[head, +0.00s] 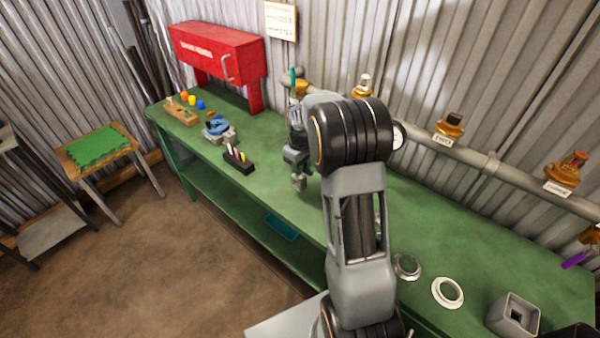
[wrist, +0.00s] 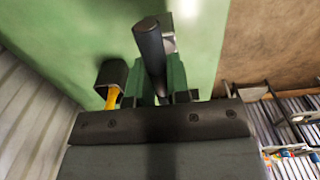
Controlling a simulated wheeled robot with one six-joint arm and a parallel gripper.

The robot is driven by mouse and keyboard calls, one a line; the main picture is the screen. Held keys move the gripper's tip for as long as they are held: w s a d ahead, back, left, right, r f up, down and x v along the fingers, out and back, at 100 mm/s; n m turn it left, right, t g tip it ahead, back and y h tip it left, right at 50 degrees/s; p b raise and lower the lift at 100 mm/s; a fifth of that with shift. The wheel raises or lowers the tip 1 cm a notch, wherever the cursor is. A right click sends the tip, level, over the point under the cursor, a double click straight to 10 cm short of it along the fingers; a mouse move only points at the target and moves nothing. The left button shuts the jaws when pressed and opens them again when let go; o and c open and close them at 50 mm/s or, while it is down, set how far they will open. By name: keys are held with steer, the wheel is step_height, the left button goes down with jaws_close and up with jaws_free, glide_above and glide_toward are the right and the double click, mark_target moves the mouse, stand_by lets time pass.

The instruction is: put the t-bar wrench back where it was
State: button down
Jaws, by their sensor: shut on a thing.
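My gripper (head: 298,181) is over the green bench, left of the picture's middle in the head view, and partly hidden by my arm. In the wrist view my gripper (wrist: 160,88) is shut on a dark round bar (wrist: 150,45), which I take to be the t-bar wrench. The bar points away from the jaws, above the green surface. A grey block-like piece shows beside its far end. The wrench cannot be made out clearly in the head view, and its lower part is hidden. I cannot tell whether it touches anything.
The green bench (head: 450,225) runs along a corrugated wall. A black pen holder (head: 238,162), a blue-and-grey vise-like item (head: 218,128) and a wooden block (head: 181,114) stand left. A red cabinet (head: 220,50) is behind. Pale rings (head: 447,292) lie right, below a pipe with valves (head: 452,124).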

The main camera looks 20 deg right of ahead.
mark_target(302, 179)
steer(key=shift+w+f, duration=0.15)
steer(key=shift+f, duration=1.55)
steer(key=shift+f, duration=0.2)
steer(key=c, duration=1.1)
jaws_free()
